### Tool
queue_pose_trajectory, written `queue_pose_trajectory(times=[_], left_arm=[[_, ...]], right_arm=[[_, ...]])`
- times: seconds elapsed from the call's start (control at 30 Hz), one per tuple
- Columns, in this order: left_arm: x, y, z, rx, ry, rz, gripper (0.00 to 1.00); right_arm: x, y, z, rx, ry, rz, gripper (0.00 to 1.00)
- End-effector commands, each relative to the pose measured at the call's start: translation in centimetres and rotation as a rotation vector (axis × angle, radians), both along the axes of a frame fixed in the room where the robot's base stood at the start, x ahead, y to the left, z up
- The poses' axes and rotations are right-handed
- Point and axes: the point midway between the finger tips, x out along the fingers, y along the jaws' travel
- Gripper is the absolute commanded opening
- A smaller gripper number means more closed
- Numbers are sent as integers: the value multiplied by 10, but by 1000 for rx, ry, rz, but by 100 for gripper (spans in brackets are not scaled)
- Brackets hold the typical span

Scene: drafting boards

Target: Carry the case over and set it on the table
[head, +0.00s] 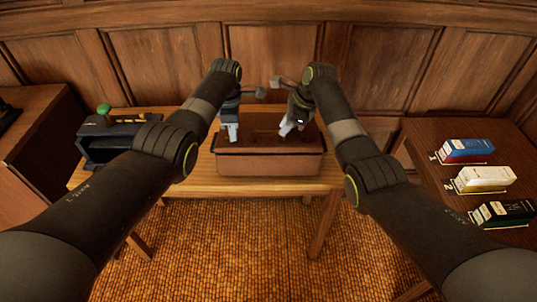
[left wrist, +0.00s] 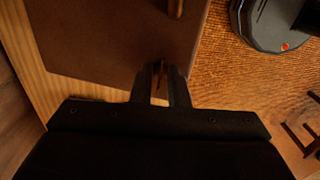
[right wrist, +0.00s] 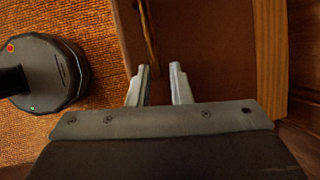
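The brown case (head: 270,163) rests on the wooden table in the middle of the head view, below both my grippers. Its top fills the upper left of the left wrist view (left wrist: 110,40) and the upper middle of the right wrist view (right wrist: 205,50). A brass bar handle (right wrist: 150,30) runs along it; one end shows in the left wrist view (left wrist: 176,8). My left gripper (head: 230,135) is over the case's left part, fingers slightly parted. My right gripper (head: 288,128) is open over its right part, one finger beside the bar. Contact is unclear.
The wooden table (head: 200,177) also bears a dark device with a green knob (head: 104,109) at left. A darker side table (head: 440,135) at right holds three small boxes, blue (head: 466,150), white (head: 487,178) and dark green (head: 503,212). A panelled wall stands close behind.

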Motion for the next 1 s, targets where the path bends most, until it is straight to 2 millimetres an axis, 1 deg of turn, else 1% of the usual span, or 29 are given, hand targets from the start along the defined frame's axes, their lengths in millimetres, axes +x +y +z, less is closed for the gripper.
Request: queue_pose_trajectory(times=[0.03, 0.1, 0.13, 0.43, 0.57, 0.67, 0.73, 0.8, 1.0], left_arm=[[0, 0, 1, 0, -1, 0, 22], [0, 0, 1, 0, -1, 0, 31], [0, 0, 2, 0, -1, 0, 32], [0, 0, 3, 1, -1, 0, 32], [1, 0, 12, 0, -3, 0, 32], [1, 0, 25, 0, -3, 0, 32], [1, 0, 38, 0, -5, -1, 32], [2, 0, 56, -1, -7, -1, 32], [1, 0, 96, 0, -4, 0, 32]], right_arm=[[1, 1, 3, 1, -5, 0, 24], [1, 0, 2, 1, -4, 0, 33], [1, 0, 2, 0, -4, -2, 34], [1, -1, 1, -1, -1, -3, 34], [1, -1, 1, -2, -1, -3, 34], [0, -1, 1, -2, -1, -3, 34], [0, -1, 1, -2, -1, -3, 34], [0, -1, 1, -2, -1, -3, 34], [1, -1, 1, -2, -1, -3, 34]])
